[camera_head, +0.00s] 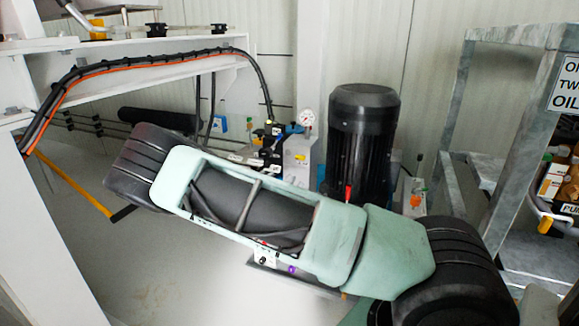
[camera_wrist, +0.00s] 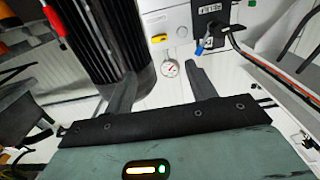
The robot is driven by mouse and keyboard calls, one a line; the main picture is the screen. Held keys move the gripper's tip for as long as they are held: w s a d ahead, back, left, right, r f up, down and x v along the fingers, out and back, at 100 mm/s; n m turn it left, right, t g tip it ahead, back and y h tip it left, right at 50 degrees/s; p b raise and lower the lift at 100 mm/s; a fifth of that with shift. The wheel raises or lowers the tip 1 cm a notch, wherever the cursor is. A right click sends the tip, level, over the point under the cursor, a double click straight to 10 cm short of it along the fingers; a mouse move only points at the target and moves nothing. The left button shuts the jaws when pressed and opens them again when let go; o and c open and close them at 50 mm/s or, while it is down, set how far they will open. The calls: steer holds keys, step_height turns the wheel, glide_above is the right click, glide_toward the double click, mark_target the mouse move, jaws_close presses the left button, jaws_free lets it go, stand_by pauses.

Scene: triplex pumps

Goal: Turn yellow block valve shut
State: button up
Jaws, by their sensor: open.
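A small yellow valve handle (camera_wrist: 159,38) sits on a pale block (camera_wrist: 165,18) in the wrist view, just above a round white gauge (camera_wrist: 169,68). A small yellow part that looks like the same handle (camera_head: 299,157) shows on the pale block below the gauge (camera_head: 307,118) in the head view. My gripper (camera_wrist: 160,69) is open and empty in the wrist view. Its two dark fingers point toward the block, with the gauge seen between them. The handle appears beyond the fingertips, apart from them. In the head view my arm hides the gripper.
A large black motor (camera_head: 362,135) stands right of the block, and it also fills the upper left of the wrist view (camera_wrist: 95,40). A red handle (camera_head: 347,192) is near its base. A grey metal frame (camera_head: 475,190) stands at right. A black and orange cable (camera_head: 150,62) runs at upper left.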

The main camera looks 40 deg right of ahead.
mark_target(299, 159)
steer(key=b+x, duration=0.3)
steer(key=x, duration=1.2)
steer(key=shift+w+d, duration=0.1)
steer(key=shift+d, duration=0.2)
steer(key=c, duration=1)
